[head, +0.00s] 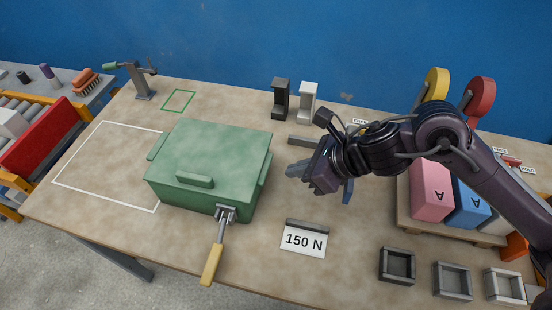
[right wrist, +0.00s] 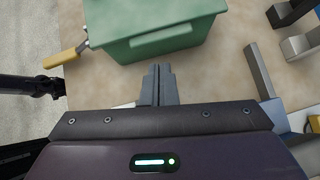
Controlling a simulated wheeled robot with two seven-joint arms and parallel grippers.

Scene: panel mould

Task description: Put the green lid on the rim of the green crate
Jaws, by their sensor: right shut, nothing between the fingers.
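The green lid (head: 210,152) lies flat on top of the green crate (head: 187,197), its handle (head: 194,180) towards the front. Lid and crate look closed together; whether the lid sits fully on the rim all round I cannot tell. My right gripper (head: 299,171) is to the right of the crate, apart from it, its fingers towards the crate. In the right wrist view its fingers (right wrist: 158,75) are shut together and empty, with the crate (right wrist: 160,38) just beyond them.
A clamp with a yellow handle (head: 212,262) is at the crate's front. A "150 N" card (head: 304,240) lies in front of my right gripper. Black and white stands (head: 280,100) are behind. Pink and blue blocks (head: 431,190) stand right. A white outlined area (head: 92,172) is free on the left.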

